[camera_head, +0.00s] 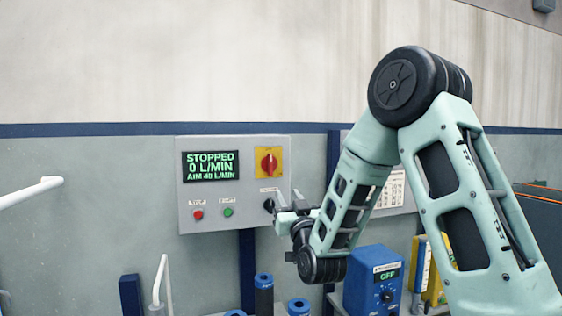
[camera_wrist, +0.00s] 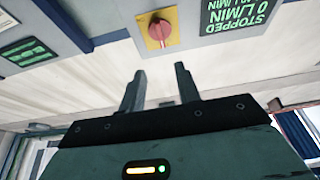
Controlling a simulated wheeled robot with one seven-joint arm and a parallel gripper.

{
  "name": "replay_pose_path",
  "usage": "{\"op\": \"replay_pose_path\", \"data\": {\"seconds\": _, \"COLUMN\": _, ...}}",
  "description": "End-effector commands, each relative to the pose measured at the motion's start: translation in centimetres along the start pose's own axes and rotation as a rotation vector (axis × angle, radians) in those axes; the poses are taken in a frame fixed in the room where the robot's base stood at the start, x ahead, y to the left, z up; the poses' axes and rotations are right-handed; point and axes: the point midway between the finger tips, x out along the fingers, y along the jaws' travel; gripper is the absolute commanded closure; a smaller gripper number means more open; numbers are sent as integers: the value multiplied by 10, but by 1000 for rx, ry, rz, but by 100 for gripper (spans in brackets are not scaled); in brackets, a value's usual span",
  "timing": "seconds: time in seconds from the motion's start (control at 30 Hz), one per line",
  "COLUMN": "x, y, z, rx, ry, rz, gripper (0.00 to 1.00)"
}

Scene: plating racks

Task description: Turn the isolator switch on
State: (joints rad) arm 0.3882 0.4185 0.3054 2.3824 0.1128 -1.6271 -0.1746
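The isolator switch is a red rotary knob (camera_head: 268,162) on a yellow square plate, at the upper right of a grey control panel (camera_head: 240,220). Its handle looks roughly upright, but its exact setting is too small to read. The knob also shows at the top middle of the wrist view (camera_wrist: 159,30), beyond the fingertips and apart from them. My gripper (camera_head: 290,203) is in front of the panel's lower right, below and right of the knob. In the wrist view my gripper (camera_wrist: 158,78) has its two fingers apart with nothing between them.
The panel's display (camera_head: 211,166) reads STOPPED, 0 L/MIN, AIM 40 L/MIN. Below are a red button (camera_head: 198,214), a green button (camera_head: 228,212) and a black knob (camera_head: 269,205) close to my gripper. A blue box (camera_head: 373,280) reading OFF stands lower right. White rails are at left.

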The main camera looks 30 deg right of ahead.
Motion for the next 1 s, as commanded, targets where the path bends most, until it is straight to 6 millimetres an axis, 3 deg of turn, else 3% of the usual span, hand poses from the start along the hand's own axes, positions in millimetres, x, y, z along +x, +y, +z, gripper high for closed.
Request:
{"op": "replay_pose_path", "data": {"seconds": 0.17, "x": 25, "y": 0, "z": -4, "rx": 2, "ry": 2, "rz": 0, "gripper": 67}}
{"op": "replay_pose_path", "data": {"seconds": 0.7, "x": 135, "y": -1, "z": -4, "rx": 2, "ry": 0, "rz": -1, "gripper": 67}}
{"op": "replay_pose_path", "data": {"seconds": 1.0, "x": 168, "y": -1, "z": -1, "rx": 1, "ry": -2, "rz": -2, "gripper": 67}}
